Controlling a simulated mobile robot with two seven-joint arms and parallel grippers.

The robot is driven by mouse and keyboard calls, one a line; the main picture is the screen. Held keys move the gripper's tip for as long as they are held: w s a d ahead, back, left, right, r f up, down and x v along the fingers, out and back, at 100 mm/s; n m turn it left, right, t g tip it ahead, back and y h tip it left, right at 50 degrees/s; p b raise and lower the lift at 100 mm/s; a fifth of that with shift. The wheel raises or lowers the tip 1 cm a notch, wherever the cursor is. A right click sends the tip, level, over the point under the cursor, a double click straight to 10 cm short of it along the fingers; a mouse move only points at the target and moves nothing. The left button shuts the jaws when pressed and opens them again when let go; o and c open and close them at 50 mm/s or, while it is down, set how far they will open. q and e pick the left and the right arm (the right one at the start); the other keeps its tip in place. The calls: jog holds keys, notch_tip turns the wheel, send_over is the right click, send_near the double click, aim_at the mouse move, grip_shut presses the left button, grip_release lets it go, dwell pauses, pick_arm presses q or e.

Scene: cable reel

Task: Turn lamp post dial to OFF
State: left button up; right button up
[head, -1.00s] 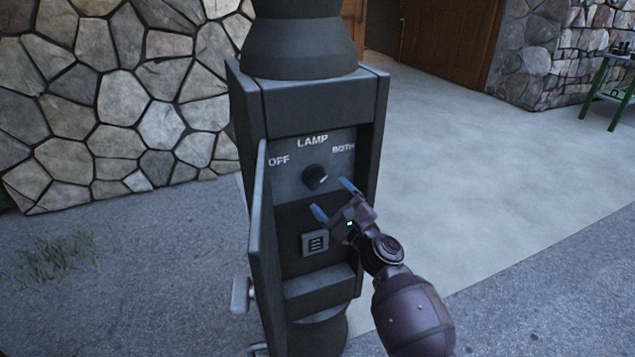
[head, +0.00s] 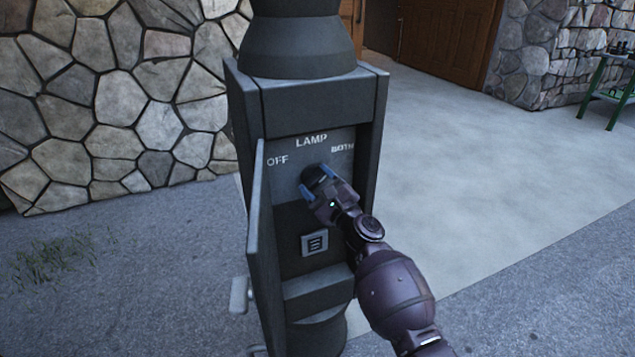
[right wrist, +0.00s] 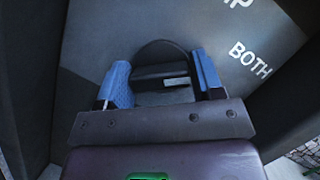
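The dark round dial (head: 314,171) is on the grey panel inside the post's open box, below the word LAMP, with OFF to its upper left and BOTH to its upper right. In the right wrist view the dial (right wrist: 156,53) has a raised bar with a white mark at its right end. My right gripper (head: 318,180) is at the dial, its blue fingers apart on either side of it. In the right wrist view the fingers (right wrist: 163,84) flank the bar; I cannot tell whether they touch it. The left gripper is not in view.
The box's open door (head: 258,230) stands along its left side. A square slotted plate (head: 315,242) sits below the dial. The box's right side wall (head: 374,140) is close to my right gripper. A stone wall (head: 110,100) stands behind at left.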

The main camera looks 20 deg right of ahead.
jog(key=shift+c, duration=1)
